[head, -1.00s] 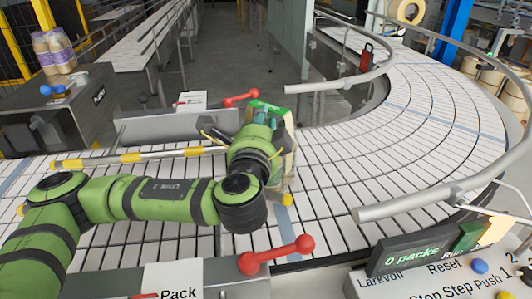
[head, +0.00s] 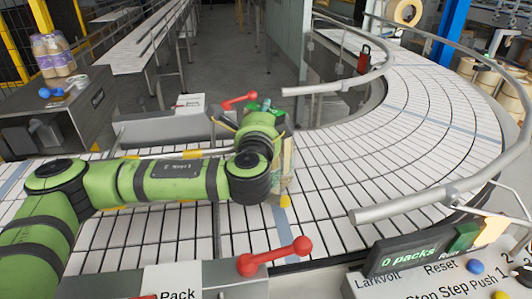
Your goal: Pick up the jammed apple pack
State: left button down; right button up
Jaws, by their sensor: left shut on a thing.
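The apple pack (head: 287,160), pale beige and green, stands on the white slatted conveyor at the centre of the head view. My green left arm reaches in from the left, and its wrist covers most of the pack. My left gripper (head: 277,128) is at the top of the pack and shut on it; its fingers are largely hidden behind the wrist. Only the pack's right side shows clearly. I cannot tell whether its underside touches the belt. My right gripper is out of view.
A grey curved guide rail (head: 430,203) borders the bend at right. A control panel (head: 430,265) reading "0 packs" is front right. Bottles (head: 53,55) stand at left.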

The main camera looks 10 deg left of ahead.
pick_arm(q)
jog(key=shift+r, duration=0.35)
